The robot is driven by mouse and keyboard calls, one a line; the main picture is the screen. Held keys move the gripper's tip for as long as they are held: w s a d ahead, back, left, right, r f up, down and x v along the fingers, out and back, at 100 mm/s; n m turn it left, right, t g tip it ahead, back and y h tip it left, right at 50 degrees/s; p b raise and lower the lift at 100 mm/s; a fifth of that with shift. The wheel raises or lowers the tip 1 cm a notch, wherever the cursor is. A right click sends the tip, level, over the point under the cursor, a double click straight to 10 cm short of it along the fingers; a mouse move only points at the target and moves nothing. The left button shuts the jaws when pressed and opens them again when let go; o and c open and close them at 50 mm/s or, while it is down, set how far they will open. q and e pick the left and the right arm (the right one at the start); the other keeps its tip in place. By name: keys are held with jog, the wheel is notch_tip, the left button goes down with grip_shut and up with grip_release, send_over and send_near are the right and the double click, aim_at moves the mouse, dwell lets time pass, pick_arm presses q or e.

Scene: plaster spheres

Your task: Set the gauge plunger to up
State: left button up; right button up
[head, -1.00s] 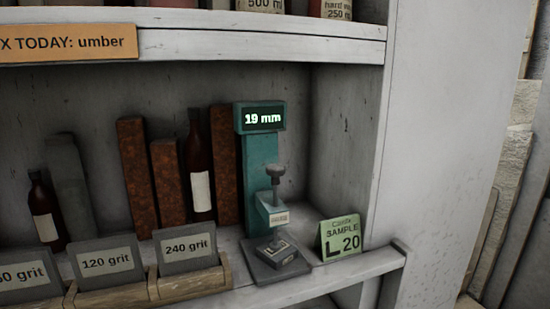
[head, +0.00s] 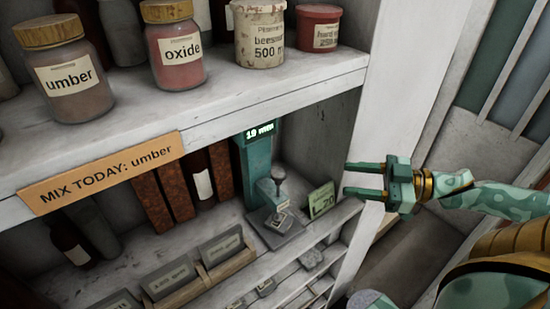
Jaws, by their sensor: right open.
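The teal gauge (head: 252,165) stands on the lower shelf near its right end, with a lit display (head: 259,130) on top that reads 19 mm. The plunger's dark knob (head: 279,172) sits on a short stem above the gauge's arm. I cannot tell whether its lower end touches the small block (head: 280,220) on the base. My right gripper (head: 347,178) comes in from the right. It is open and empty, its two fingers pointing left toward the gauge, and it appears clear of the plunger. My left gripper is not in view.
A green sample card (head: 321,200) stands just right of the gauge. The upper shelf (head: 225,105) with its jars overhangs from above. A white upright panel (head: 400,90) stands right of the shelves. Labelled grit holders (head: 222,248) and a dark bottle (head: 201,178) are to the left.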

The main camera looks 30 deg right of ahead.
jog(key=a+r+y, duration=0.1)
jog(key=a, duration=0.1)
jog(key=b, duration=0.2)
send_near(279, 172)
jog(key=shift+m+g+y, duration=0.3)
jog(key=shift+m, duration=0.1)
jog(key=b+x, duration=0.1)
jog(key=x, duration=0.1)
jog(key=b+x, duration=0.2)
jog(key=x, duration=0.1)
jog(key=b+x, duration=0.1)
jog(key=x, duration=0.2)
jog(key=shift+w+f, duration=0.15)
jog(key=shift+f, duration=0.15)
pick_arm(q)
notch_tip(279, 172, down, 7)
jog(key=b, duration=0.1)
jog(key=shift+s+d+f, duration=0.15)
pick_arm(e)
jog(key=shift+x, duration=0.9)
